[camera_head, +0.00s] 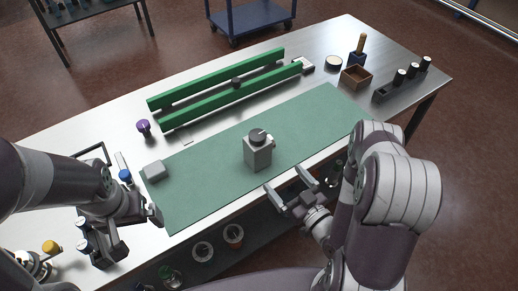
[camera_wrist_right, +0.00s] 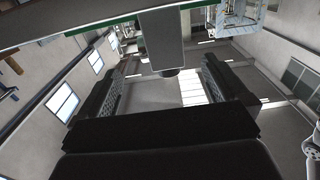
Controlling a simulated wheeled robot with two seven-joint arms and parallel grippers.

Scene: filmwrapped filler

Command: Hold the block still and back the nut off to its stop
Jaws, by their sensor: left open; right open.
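A grey block (camera_head: 257,155) stands upright near the middle of the green mat (camera_head: 205,190). A dark round nut (camera_head: 258,136) sits on top of it, with a small light pointer or stub beside it. My right gripper (camera_head: 288,187) is open and empty at the mat's front edge, short of the block. In the right wrist view, the picture is upside down; the block (camera_wrist_right: 160,40) shows beyond and between the open fingers, with the nut (camera_wrist_right: 172,72) at its end. My left gripper (camera_head: 138,232) is open and empty over the table's front left, well apart from the block.
A small grey box (camera_head: 154,171) lies at the mat's left end. Green rails (camera_head: 215,82) run behind the mat; a purple-topped knob (camera_head: 143,127) stands left of them. A brown open box (camera_head: 356,77) and a dark rack (camera_head: 384,94) stand back right. The mat around the block is clear.

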